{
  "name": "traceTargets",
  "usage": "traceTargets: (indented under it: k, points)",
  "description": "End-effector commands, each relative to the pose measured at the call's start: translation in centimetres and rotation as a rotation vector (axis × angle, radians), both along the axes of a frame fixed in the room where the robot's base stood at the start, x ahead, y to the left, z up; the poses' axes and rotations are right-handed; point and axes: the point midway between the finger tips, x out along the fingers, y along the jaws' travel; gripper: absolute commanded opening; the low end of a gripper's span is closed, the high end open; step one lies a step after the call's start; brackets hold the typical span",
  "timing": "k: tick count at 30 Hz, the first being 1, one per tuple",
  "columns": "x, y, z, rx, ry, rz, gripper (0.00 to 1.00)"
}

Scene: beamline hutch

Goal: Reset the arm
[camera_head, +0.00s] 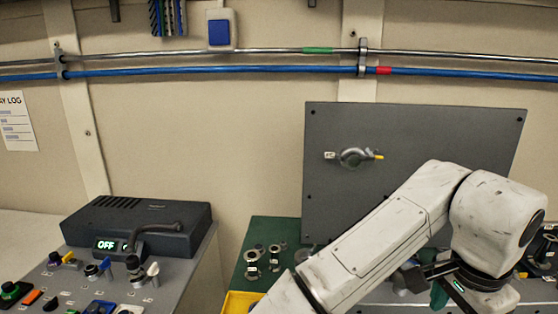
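My white arm (375,245) rises from the bottom edge toward the right, in front of a grey upright panel. It bends at a bulky joint (497,225) on the right and turns downward. Below the joint is a dark end part with a green piece, which looks like my gripper (450,283). It is small and partly cut off by the arm, so I cannot tell whether it is open or shut, or whether it holds anything.
The grey panel (415,125) carries a small handle with a yellow tip (357,157). At left, a control console (190,270) has knobs and a dark box (140,222) reading OFF. A green mat (262,232) holds metal fittings; a yellow tray (240,302) is nearby. Pipes (220,70) cross the wall.

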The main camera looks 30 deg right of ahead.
Motion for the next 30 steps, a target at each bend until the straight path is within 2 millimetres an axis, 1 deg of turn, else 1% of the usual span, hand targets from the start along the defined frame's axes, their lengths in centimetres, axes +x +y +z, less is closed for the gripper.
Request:
traceTargets:
  k: [5,11,15,19,23,26,29,30]
  points:
    - [0.1,-2.3,0.1,-0.115,-0.002,0.046,0.71]
    - [0.7,-5.3,0.3,-0.29,0.007,0.158,0.71]
    - [1.8,-7.3,0.3,-0.44,0.031,0.305,0.71]
    - [3.1,-8.2,-0.5,-0.543,0.064,0.473,0.71]
    - [4.4,-8.0,-2.4,-0.607,0.102,0.664,0.71]
    - [5.1,-7.3,-4.6,-0.626,0.133,0.82,0.71]
    - [5.4,-5.9,-7.6,-0.614,0.161,0.982,0.71]
    - [5.4,-5.2,-9.0,-0.601,0.171,1.048,0.71]
